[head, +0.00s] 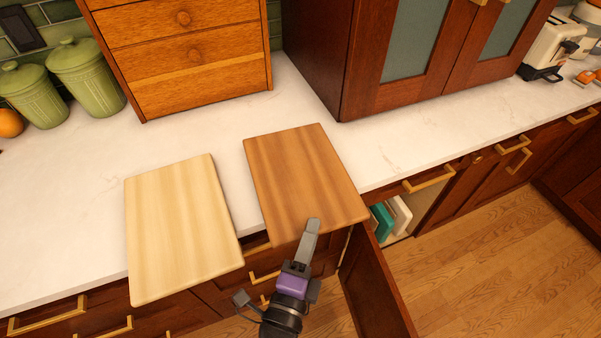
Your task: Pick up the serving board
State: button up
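Two wooden boards lie flat on the white counter, and both overhang its front edge. The pale board (181,228) is on the left, and the reddish-brown board (303,177) is on the right. I cannot tell from looks alone which one is called the serving board. My gripper (312,227) is at the front edge of the brown board. One grey finger shows above that edge, overlapping the board in the picture. The other finger is hidden, perhaps below the board, so I cannot tell whether the gripper is closed on it.
A wooden drawer unit (185,50) and a glass-doored cabinet (425,45) stand behind the boards. Green canisters (87,75) are at the far left. A lower cabinet door (375,290) stands open right of my gripper, with upright boards (385,221) inside. Floor is clear at right.

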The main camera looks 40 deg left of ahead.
aim_at(318, 210)
jog(key=shift+x, duration=2.75)
jog(key=shift+s, duration=0.1)
grip_shut()
jog(key=shift+a, duration=0.1)
